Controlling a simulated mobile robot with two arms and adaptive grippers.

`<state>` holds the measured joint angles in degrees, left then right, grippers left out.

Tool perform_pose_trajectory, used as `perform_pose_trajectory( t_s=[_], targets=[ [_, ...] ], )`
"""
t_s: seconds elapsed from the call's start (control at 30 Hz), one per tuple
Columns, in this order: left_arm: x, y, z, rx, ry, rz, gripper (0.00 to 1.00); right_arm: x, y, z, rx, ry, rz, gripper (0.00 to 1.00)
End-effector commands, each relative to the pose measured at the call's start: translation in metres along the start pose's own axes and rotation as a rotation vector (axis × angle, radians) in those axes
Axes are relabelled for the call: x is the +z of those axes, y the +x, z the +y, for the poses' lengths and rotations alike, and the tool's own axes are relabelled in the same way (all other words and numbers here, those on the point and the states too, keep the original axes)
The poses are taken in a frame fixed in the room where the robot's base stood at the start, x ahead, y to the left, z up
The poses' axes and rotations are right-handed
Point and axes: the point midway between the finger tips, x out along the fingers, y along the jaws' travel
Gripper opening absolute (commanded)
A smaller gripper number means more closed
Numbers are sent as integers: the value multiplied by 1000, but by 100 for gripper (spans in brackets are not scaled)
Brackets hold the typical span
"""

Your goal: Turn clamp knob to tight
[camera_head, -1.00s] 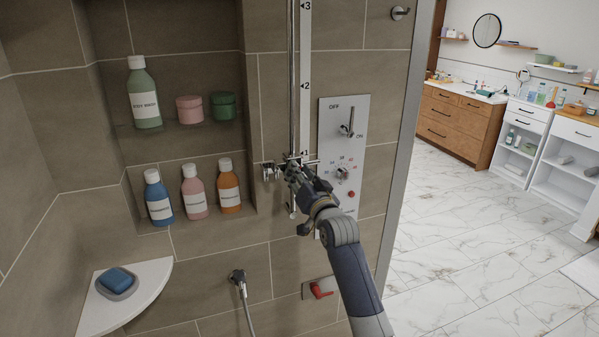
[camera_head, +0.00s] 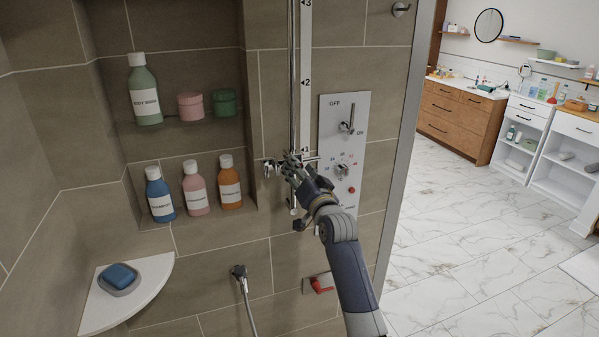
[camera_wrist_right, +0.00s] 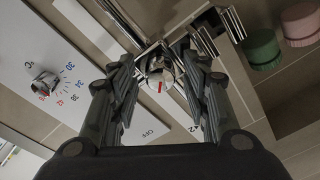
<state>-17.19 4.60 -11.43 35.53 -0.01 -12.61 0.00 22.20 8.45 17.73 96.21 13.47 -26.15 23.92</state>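The chrome clamp knob (camera_wrist_right: 160,80), with a red mark on its face, shows in the right wrist view on the slider clamp of the vertical shower rail (camera_head: 293,80). My right gripper (camera_wrist_right: 158,62) is open, with one finger on each side of the knob and gaps visible between knob and fingers. In the head view my right gripper (camera_head: 293,166) is at the clamp, low on the rail, and hides most of the knob. My left gripper is not in view.
A white scale strip (camera_head: 305,60) runs beside the rail. A control panel (camera_head: 338,112) with a lever and dial is close on the right. Niche shelves with bottles (camera_head: 195,188) and jars (camera_head: 191,105) are on the left. A hand-shower holder (camera_head: 238,272) is below.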

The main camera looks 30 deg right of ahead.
Motion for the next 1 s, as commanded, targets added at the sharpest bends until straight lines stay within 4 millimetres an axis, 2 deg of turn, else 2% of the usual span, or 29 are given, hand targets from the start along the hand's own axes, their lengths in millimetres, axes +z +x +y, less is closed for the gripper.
perform_pose_trajectory(
  t_s=[0.3, 0.47, 1.0],
  targets=[
    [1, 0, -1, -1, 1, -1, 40, 0, -1, 0, 0, -2, -1, 47],
    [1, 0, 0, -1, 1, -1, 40, 1, -10, 0, 1, -2, -2, 47],
    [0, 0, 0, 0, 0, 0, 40, 1, -99, 1, 1, -1, -2, 47]
  ],
)
